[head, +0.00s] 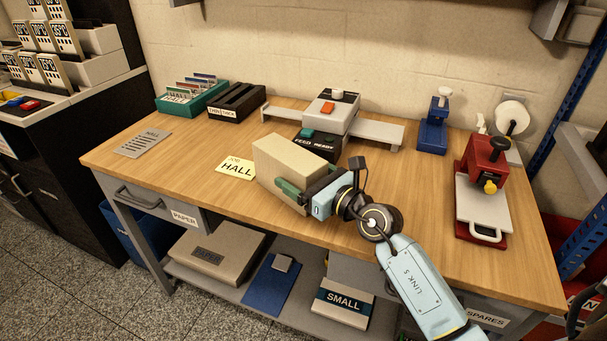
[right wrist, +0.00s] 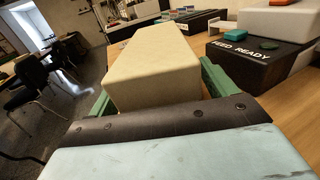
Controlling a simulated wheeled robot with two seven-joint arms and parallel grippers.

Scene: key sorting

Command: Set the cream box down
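The cream box (head: 278,160) is near the front middle of the table (head: 220,190), just right of the yellow HALL card (head: 236,168). My right gripper (head: 296,184) is shut on it, with green fingers on opposite sides. In the right wrist view the box (right wrist: 155,70) fills the space between the fingers. I cannot tell whether the box's underside touches the table or is slightly above it. My left gripper is not in view.
Behind the box stands the FEED READY machine (head: 330,112). A grey plate (head: 143,143) lies at left, near a green tray (head: 180,104) and a black holder (head: 237,105). A red press (head: 487,165) and a blue device (head: 433,134) stand at right. Bare wood lies left of the card.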

